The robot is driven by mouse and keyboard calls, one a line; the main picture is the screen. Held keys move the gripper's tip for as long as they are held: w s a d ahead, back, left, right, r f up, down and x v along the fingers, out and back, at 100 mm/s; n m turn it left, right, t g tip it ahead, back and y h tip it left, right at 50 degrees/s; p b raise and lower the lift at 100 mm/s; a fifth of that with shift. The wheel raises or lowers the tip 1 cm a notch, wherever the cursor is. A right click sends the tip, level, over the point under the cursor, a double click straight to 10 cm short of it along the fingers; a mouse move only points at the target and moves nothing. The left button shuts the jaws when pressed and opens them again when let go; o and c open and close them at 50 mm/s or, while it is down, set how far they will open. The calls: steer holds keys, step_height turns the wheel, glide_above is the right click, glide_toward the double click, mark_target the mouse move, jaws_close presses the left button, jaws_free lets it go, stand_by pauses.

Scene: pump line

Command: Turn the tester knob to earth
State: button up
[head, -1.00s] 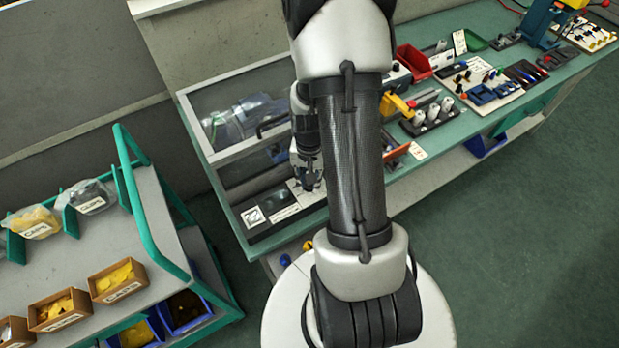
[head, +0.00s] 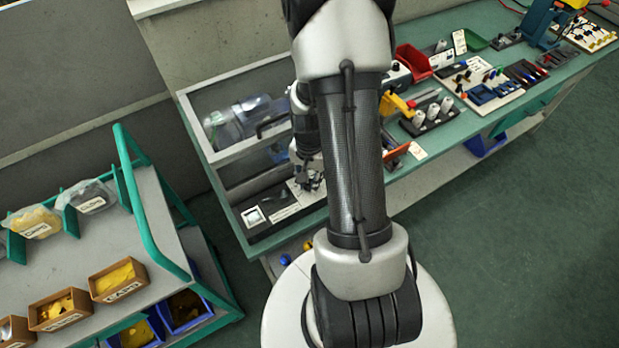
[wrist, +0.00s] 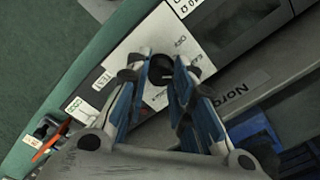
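The tester knob (wrist: 160,68) is a small round black knob with a pale pointer mark on a light panel (wrist: 150,36). In the wrist view, small print beside it includes "OFF" and what looks like the start of "EARTH". My gripper (wrist: 159,66) has its two blue-and-black fingers spread, one on each side of the knob. A gap seems to show between fingers and knob; contact cannot be told. In the head view my gripper (head: 309,182) is low over the tester at the bench's near left end, and my arm hides part of it.
A glazed cabinet (head: 190,101) stands just behind the tester. A grey bar printed "Norg" (wrist: 240,90) runs close to the right finger. An orange-red part (wrist: 47,145) lies at lower left. The green-framed trolley (head: 165,225) stands left of the bench.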

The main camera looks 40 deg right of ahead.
steer(key=o, duration=0.4)
step_height(320, 180, up, 12)
steer(key=shift+r, duration=0.1)
stand_by(0.6)
stand_by(0.4)
